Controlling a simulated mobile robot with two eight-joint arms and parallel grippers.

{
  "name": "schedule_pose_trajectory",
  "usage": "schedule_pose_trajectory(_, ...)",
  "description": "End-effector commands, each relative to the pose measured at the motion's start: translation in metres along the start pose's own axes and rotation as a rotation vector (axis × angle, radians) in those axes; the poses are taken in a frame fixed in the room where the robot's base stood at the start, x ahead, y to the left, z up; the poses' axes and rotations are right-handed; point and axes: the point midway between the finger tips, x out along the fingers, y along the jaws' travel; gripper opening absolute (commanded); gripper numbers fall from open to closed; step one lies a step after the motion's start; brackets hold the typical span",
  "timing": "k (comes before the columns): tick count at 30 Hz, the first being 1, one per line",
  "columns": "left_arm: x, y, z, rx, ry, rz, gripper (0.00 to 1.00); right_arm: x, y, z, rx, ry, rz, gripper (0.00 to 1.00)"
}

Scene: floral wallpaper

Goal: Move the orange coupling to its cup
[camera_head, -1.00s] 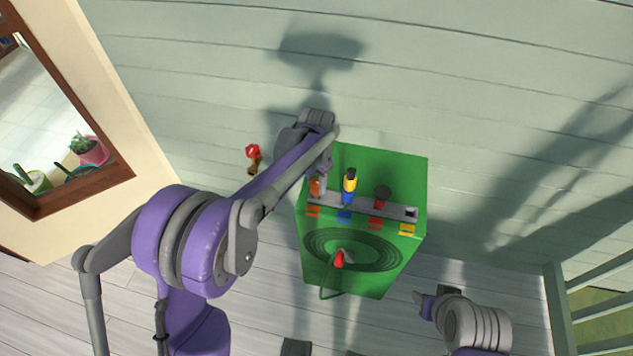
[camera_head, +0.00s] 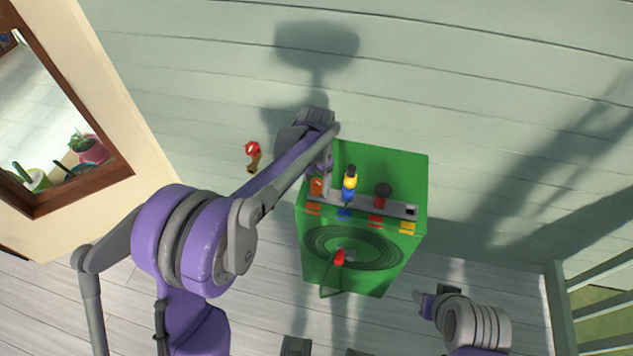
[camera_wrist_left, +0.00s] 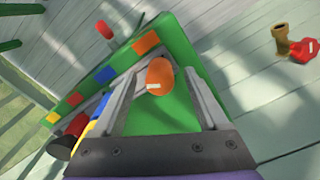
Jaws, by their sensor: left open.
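The orange coupling (camera_head: 317,186) stands at the left end of a grey rail (camera_head: 362,205) on the green box, above an orange label (camera_head: 313,209). It also shows in the left wrist view (camera_wrist_left: 160,77), between the tips of my open left gripper (camera_wrist_left: 162,82). A gap shows on each side of it there. In the head view my left gripper (camera_head: 323,172) is just above and beside the coupling. I cannot tell whether the coupling sits in a cup. My right gripper (camera_head: 425,300) is low at the right, its jaws unclear.
A yellow-and-blue coupling (camera_head: 349,185) and a red, dark-topped one (camera_head: 381,196) stand along the rail. A red piece (camera_head: 339,258) is on the box's front, near the round rings. A red-and-brown fitting (camera_head: 253,155) lies left of the box (camera_head: 395,165).

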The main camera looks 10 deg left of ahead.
Motion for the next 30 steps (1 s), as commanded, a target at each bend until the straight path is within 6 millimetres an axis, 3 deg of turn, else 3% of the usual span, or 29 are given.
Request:
schedule_pose_trajectory(15,-0.092,0.000,0.000,0.000,0.000,0.000,0.76,-0.007,0.000,-0.005,0.000,0.003,0.000,0.50)
schedule_pose_trajectory(20,-0.102,0.000,0.000,0.000,0.000,0.000,0.76,-0.008,0.000,-0.005,0.000,0.003,0.000,0.50)
schedule_pose_trajectory(30,-0.102,0.000,0.000,0.000,0.000,0.000,0.76,-0.008,0.000,-0.005,0.000,0.003,0.000,0.50)
